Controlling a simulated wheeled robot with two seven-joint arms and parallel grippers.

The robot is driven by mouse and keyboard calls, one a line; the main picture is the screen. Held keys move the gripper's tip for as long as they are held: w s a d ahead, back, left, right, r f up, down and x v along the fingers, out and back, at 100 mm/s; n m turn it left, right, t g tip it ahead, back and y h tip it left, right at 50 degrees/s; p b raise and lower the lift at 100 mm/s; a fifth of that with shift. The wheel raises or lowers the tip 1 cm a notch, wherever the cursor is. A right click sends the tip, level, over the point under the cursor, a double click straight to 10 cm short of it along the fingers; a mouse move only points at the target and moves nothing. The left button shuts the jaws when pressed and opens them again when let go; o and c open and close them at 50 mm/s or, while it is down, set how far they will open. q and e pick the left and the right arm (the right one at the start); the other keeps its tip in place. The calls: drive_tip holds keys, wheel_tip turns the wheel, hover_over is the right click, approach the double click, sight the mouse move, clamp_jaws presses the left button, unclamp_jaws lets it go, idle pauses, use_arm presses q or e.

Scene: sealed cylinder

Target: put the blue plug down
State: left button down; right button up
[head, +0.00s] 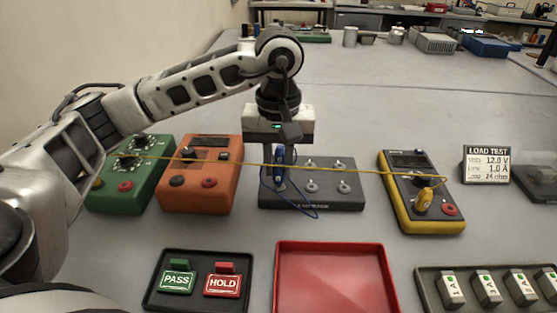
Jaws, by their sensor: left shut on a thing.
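The blue plug (280,154) is upright between the fingers of my left gripper (279,168), which is shut on it. The gripper points down over the left part of a dark grey block with several metal posts (338,188). I cannot tell whether the plug touches the block. A thin blue lead (300,207) loops from the plug across the block's front. My right gripper is not in view.
Green (132,176), orange (200,178) and yellow (422,190) meters stand around the block. A yellow lead (330,170) spans them.

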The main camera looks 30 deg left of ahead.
sight(280, 165)
use_arm(q)
drive_tip(key=shift+f, duration=0.35)
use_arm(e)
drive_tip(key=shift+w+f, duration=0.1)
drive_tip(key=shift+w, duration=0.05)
use_arm(q)
drive_tip(key=shift+b, duration=0.3)
drive_tip(key=c, duration=1.3)
unclamp_jaws()
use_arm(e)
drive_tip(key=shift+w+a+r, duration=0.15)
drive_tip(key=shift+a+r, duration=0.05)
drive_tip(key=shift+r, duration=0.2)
use_arm(q)
drive_tip(key=shift+r+p, duration=0.55)
drive_tip(key=shift+p, duration=0.05)
wheel_tip(280, 165, up, 4)
drive_tip(key=shift+r, duration=0.25)
wheel_tip(280, 165, up, 8)
drive_tip(key=p, duration=0.1)
drive_tip(key=shift+f, duration=0.2)
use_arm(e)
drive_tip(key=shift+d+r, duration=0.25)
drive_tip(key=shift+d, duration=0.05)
